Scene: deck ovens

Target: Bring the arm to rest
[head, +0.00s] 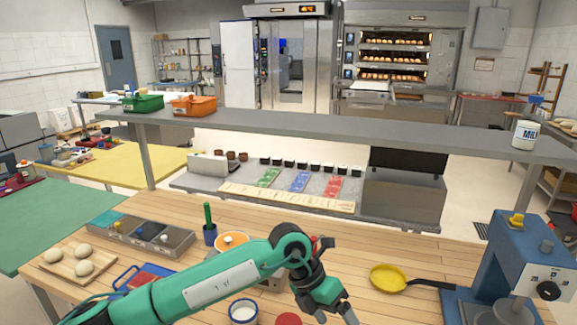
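My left arm, teal with a dark wrist, reaches in from the lower left across the wooden worktop (225,208). Its gripper (334,313) points down at the bottom middle of the head view, over the worktop. The two fingers look spread apart, with nothing visible between them; their tips are near the frame's lower edge. My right gripper is not in view.
Near the gripper are a white-filled bowl (243,312), a red round item (289,319) and a yellow-filled pan (388,278). A blue machine (500,265) stands right. Dough balls on a board (62,268) lie left. A grey shelf (330,128) spans behind.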

